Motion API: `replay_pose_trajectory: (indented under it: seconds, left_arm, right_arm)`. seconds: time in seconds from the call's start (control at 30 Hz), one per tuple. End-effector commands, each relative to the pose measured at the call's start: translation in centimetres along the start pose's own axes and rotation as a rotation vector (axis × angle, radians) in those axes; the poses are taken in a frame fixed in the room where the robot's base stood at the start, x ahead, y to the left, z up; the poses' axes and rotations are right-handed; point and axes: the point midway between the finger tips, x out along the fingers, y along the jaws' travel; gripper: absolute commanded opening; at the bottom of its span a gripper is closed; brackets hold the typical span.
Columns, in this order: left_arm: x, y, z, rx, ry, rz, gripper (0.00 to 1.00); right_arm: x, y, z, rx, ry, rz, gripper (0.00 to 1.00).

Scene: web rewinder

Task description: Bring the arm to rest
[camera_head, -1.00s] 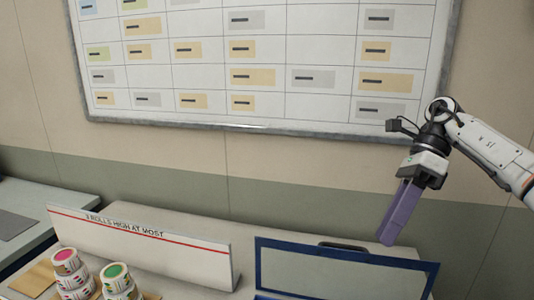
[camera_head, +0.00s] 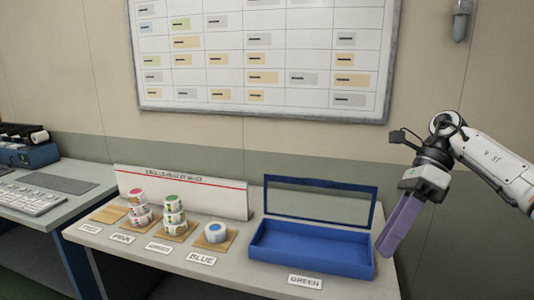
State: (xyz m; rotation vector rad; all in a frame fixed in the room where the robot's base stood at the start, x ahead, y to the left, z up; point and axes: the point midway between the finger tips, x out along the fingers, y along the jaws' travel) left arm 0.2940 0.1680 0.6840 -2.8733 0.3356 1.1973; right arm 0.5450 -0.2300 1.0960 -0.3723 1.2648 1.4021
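My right arm reaches in from the right edge. My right gripper (camera_head: 402,226) hangs tilted down and left in the air, beside the right end of the table, with its purple fingers pointing down. The fingers show as one block with no visible gap. From this angle I cannot tell whether they are open or shut. I see nothing hanging from them. My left gripper is not in view.
A table (camera_head: 219,276) carries an open blue box (camera_head: 308,254), stacked pink-topped (camera_head: 138,205) and green-topped rolls (camera_head: 173,215), and one blue-topped roll (camera_head: 215,232). A white sign (camera_head: 220,196) stands behind. A side desk (camera_head: 60,210) is left.

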Motion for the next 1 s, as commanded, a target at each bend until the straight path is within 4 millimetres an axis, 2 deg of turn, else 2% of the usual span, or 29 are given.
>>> replay_pose_trajectory:
  seconds: [0.03, 0.13, 0.33, 0.57, 0.6, 0.7, 0.8, 0.9, 1.0]
  left_arm:
    - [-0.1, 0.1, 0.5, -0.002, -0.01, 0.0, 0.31]
    - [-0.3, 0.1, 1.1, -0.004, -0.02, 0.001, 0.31]
    - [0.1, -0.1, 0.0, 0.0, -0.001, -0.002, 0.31]
    - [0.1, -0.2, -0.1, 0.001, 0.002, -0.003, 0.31]
    - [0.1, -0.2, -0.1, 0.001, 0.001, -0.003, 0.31]
    - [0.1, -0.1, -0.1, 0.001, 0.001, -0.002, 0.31]
    - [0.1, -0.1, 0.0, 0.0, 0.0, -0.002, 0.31]
    - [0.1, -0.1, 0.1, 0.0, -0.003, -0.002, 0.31]
    - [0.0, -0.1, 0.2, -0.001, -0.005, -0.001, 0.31]
  right_arm:
    - [1.6, -0.2, 0.6, -0.005, -0.021, 0.018, 0.28]
    - [4.0, -0.5, 2.0, -0.008, -0.076, 0.044, 0.28]
    - [9.6, -0.4, 5.4, 0.004, -0.221, 0.121, 0.28]
    - [17.7, 1.5, 10.9, 0.113, -0.512, 0.296, 0.28]
    - [19.1, 2.1, 12.1, 0.157, -0.586, 0.344, 0.28]
    - [21.7, 3.4, 14.7, 0.309, -0.787, 0.475, 0.28]
    - [22.9, 3.9, 16.1, 0.507, -0.979, 0.609, 0.28]
    - [23.6, 3.3, 16.2, 0.745, -1.156, 0.74, 0.28]
    - [24.3, 1.7, 14.6, 1.019, -1.314, 0.863, 0.28]
